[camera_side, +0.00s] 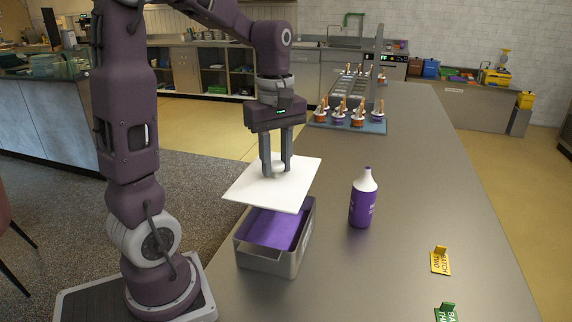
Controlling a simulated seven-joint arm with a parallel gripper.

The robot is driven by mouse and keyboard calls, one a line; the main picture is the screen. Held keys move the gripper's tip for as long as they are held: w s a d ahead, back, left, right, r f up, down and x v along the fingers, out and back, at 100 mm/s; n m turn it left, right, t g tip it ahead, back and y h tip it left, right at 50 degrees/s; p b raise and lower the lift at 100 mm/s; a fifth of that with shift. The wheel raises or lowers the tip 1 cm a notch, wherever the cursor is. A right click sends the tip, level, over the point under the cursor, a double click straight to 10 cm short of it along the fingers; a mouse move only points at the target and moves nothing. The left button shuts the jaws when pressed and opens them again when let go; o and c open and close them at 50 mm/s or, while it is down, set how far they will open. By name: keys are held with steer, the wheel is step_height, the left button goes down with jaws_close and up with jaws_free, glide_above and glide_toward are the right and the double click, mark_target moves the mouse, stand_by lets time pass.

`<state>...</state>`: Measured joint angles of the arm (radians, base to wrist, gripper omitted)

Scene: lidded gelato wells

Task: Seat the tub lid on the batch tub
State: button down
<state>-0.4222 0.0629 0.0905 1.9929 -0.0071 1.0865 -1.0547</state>
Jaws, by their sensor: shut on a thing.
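The tub lid (259,190) is a flat white panel with a raised knob in its middle. My gripper (277,167) is shut on that knob and holds the lid in the air. The batch tub (271,261) is a grey rectangular container on the counter, with purple contents showing inside. The lid hangs above the tub, a visible gap apart from its front rim. It covers the tub's far part from view and reaches out past the tub's left side. Whether the lid is exactly level is hard to tell.
A purple bottle with a white top (363,199) stands on the counter (405,190) right of the tub. A yellow tag (440,262) and a green tag (446,313) lie at the near right. A blue tray (372,127) with several small cups stands farther back.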

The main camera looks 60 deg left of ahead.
steer(key=shift+f, duration=0.1)
step_height(320, 180, down, 8)
steer(key=shift+r, duration=0.2)
steer(key=shift+f, duration=1.1)
stand_by(0.8)
steer(key=c, duration=1.4)
jaws_free()
steer(key=o, duration=0.6)
steer(key=shift+c, duration=0.2)
steer(key=shift+r, duration=0.1)
